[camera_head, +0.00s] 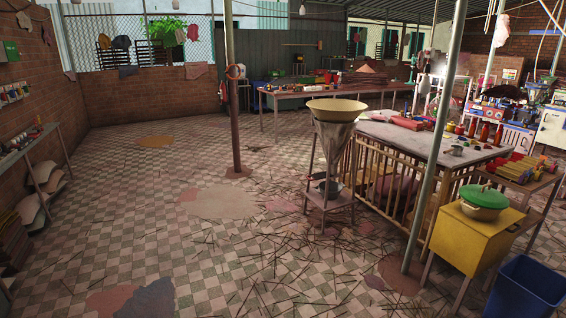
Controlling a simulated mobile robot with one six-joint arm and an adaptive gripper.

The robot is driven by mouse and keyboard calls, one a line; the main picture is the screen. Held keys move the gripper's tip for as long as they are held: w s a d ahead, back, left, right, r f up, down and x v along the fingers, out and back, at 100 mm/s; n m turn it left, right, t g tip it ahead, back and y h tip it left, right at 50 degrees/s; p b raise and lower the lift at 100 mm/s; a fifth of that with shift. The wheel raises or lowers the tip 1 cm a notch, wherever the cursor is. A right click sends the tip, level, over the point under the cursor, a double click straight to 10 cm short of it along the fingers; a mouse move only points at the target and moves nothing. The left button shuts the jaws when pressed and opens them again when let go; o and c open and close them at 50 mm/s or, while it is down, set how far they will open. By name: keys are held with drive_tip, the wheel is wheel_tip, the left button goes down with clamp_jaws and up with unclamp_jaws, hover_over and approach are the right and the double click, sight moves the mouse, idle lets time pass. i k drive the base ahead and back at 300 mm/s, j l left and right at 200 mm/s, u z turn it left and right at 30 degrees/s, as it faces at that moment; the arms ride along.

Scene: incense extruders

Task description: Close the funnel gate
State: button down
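A funnel (335,138) stands upright in the middle right of the head view. It is a grey cone under a wide tan bowl (336,107), held in a metal stand (329,200) with a small shelf. A dark item (330,186) sits below the cone's tip on the stand. The gate at the funnel's outlet is too small to make out, so I cannot tell whether it is open or shut. My gripper is not in view.
A railed table (385,129) stands right of the funnel. A thin pole (436,135) rises in front of it, and another post (233,100) stands left. A yellow cabinet (474,236) and blue bin (526,287) are front right. The tiled floor is open, with scattered sticks.

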sight(322, 175)
drive_tip(key=i, duration=4.35)
drive_tip(key=i+j+z, duration=0.2)
drive_tip(key=i, duration=0.4)
drive_tip(key=i+z, duration=0.2)
drive_tip(key=i, duration=0.4)
